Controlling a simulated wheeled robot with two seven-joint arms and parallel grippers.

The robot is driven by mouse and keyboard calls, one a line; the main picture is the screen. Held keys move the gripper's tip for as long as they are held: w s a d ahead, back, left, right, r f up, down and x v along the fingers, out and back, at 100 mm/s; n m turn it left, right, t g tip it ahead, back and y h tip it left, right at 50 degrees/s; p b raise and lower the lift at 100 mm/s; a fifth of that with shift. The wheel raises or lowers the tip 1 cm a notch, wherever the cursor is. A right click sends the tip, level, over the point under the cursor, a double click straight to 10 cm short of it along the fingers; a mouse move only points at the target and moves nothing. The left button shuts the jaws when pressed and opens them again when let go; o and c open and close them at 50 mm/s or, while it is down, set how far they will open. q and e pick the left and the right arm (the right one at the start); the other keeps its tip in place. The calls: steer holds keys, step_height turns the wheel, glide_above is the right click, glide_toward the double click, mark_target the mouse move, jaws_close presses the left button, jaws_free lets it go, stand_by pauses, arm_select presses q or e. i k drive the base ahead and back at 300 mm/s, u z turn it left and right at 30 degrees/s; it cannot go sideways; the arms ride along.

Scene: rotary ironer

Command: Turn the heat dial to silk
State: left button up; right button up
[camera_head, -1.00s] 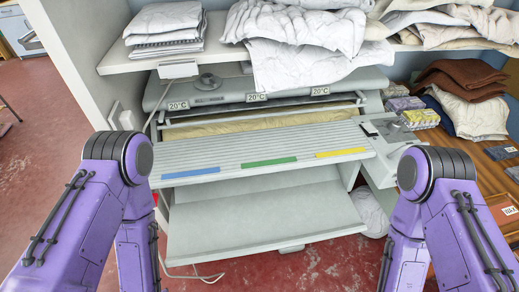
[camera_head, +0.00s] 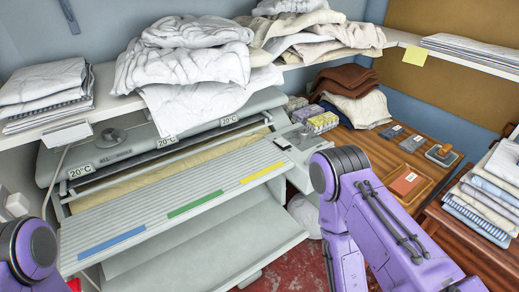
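The rotary ironer (camera_head: 175,186) stands at left and centre, with a slatted feed board marked by blue, green and yellow strips. Three labels on its hood read 20°C. A round grey knob-like part (camera_head: 111,137) sits on the hood's left end; I cannot tell whether it is the heat dial, and no silk mark is legible. A control panel (camera_head: 303,139) with a small dark part is at the ironer's right end, its markings too small to read. Only purple links of my arms show, at lower left and right of centre; both grippers are out of view.
A shelf (camera_head: 115,103) with heaped and folded linens overhangs the ironer's back. On the right, a wooden table (camera_head: 378,148) holds brown and cream cloths, small boxes and a red-brown card. Folded laundry (camera_head: 485,200) is stacked at far right.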

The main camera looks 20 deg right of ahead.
mark_target(303, 134)
steer(key=z, duration=0.55)
steer(key=k, duration=0.65)
steer(key=z, duration=0.85)
steer(key=i, duration=1.05)
steer(key=u, duration=0.6)
